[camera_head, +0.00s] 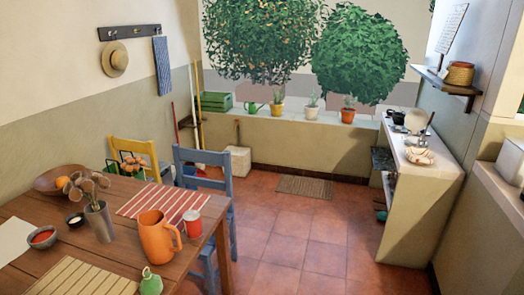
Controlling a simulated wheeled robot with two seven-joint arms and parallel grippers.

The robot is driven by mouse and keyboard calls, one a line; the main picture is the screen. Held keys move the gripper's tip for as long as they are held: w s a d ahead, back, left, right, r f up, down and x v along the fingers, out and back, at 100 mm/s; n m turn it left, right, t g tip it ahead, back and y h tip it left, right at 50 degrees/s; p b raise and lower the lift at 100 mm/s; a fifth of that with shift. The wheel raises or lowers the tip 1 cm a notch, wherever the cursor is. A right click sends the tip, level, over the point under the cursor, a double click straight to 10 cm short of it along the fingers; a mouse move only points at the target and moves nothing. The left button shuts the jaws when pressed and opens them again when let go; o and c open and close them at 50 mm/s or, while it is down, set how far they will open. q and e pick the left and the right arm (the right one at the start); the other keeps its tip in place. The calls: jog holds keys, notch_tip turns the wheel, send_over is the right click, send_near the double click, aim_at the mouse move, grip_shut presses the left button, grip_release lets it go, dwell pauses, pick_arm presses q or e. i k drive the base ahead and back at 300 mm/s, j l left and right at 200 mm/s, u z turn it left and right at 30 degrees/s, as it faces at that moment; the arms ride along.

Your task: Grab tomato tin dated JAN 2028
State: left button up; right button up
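A small red and white can-like object (193,224) stands upright on the wooden table (140,275), just right of an orange pitcher (158,238). Any writing or date on it is too small to read, so I cannot tell if it is the tomato tin. No tin dated JAN 2028 can be made out. The wall shelf (448,84) at the upper right holds a round woven-looking container (460,74) and a small dark item beside it. Neither of my grippers is in view.
A blue chair (190,156) and a yellow chair (134,147) stand at the table. A pale counter (425,190) with dishes is below the shelf at right. The tiled floor (300,235) between table and counter is clear, with a doormat (304,187) farther back.

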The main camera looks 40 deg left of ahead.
aim_at(192, 218)
jog(key=i+j+u, duration=0.1)
jog(key=i+u, duration=0.35)
jog(key=i+l+u, duration=0.1)
jog(key=i+u, duration=0.4)
jog(key=i+l+u, duration=0.25)
jog(key=i+u, duration=0.2)
jog(key=i, duration=0.05)
